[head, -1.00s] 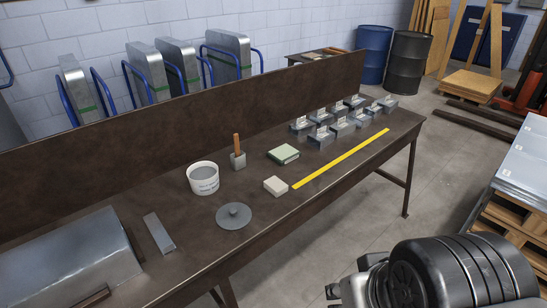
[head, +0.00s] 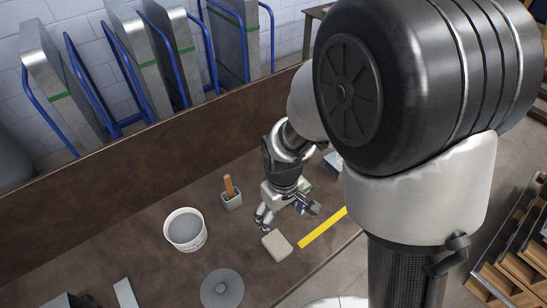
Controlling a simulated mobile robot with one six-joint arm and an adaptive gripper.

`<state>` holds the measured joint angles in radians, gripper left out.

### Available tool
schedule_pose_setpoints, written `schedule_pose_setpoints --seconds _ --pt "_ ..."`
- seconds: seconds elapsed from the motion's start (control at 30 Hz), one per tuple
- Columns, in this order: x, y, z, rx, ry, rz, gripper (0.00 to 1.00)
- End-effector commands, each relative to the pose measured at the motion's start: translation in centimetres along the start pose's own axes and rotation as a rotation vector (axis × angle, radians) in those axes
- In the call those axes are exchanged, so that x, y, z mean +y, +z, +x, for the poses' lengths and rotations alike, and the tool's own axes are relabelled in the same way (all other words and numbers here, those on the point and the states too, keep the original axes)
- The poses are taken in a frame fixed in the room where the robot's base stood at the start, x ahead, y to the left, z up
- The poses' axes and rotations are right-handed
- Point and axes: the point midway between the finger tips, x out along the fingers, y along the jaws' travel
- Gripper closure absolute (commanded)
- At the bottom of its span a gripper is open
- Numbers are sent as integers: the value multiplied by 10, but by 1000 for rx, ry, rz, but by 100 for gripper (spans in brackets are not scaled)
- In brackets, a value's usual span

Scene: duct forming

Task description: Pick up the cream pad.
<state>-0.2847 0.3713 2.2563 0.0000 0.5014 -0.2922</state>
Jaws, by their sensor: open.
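The cream pad (head: 277,245) lies flat on the brown workbench (head: 160,265), left of the yellow strip's near end. My gripper (head: 288,218) is open and empty, just above and behind the pad, with its fingers spread. One finger is close to the pad's back left corner; I cannot tell the exact height gap.
A white bucket (head: 185,230) and a grey holder with an orange handle (head: 231,194) stand left of my gripper. A grey round lid (head: 222,288) lies in front. The yellow strip (head: 322,228) runs to the right. A brown back panel (head: 120,205) borders the bench.

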Motion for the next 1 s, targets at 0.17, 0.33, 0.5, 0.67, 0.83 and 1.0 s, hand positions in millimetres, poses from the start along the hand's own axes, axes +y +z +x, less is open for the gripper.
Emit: schedule_pose_setpoints --seconds 0.17,0.33,0.5,0.67,0.83,1.0 --pt "-3 -1 21 -15 -5 -20 22" --pt "-4 0 58 -17 -5 -19 22" --pt "-4 0 95 -16 -5 -18 22" --pt "-4 0 121 -14 -4 -18 22" --pt "-4 -1 131 -12 -4 -17 22" --pt "-4 -2 143 -12 -4 -18 22"
